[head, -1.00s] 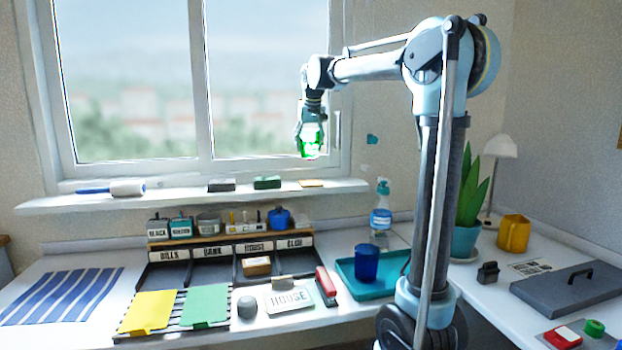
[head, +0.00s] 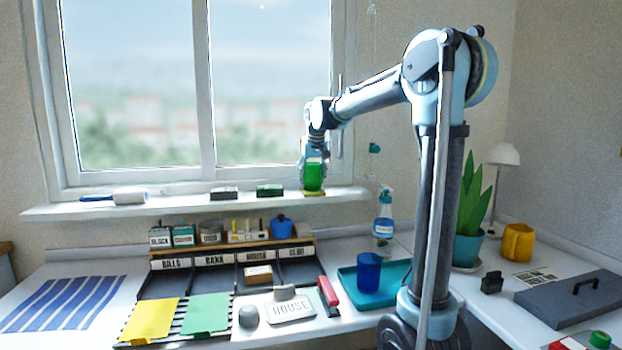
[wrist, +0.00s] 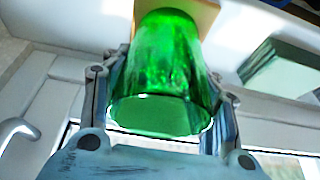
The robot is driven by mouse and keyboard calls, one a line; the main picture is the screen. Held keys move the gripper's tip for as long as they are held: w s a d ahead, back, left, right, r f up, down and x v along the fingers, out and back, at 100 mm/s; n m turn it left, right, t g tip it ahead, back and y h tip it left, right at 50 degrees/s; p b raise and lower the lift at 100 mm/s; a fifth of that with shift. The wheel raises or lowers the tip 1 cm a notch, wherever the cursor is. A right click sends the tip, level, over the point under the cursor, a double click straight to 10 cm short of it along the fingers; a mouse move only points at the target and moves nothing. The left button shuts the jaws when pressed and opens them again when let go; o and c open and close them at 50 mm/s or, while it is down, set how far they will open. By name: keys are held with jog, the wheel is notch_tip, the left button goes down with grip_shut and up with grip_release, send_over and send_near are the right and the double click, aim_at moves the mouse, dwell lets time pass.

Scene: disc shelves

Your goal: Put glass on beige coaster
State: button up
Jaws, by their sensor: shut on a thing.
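A green see-through glass (head: 314,177) is held upright by my gripper (head: 312,168) at the windowsill. In the wrist view the glass (wrist: 168,75) sits between the two fingers of my gripper (wrist: 172,88), which are shut on its sides. The beige coaster (wrist: 204,14) shows past the far end of the glass in the wrist view. In the head view the glass is right over the coaster's place and hides most of it. I cannot tell whether the glass touches the coaster.
On the windowsill (head: 165,207), a green block (head: 269,190), a dark block (head: 224,193) and a roller (head: 128,197) lie left of the glass. The window is close behind. Below are a desk organizer, a blue cup (head: 368,272) on a teal tray (head: 395,292) and a spray bottle (head: 383,220).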

jog(key=o, duration=1.4)
jog(key=v, duration=1.2)
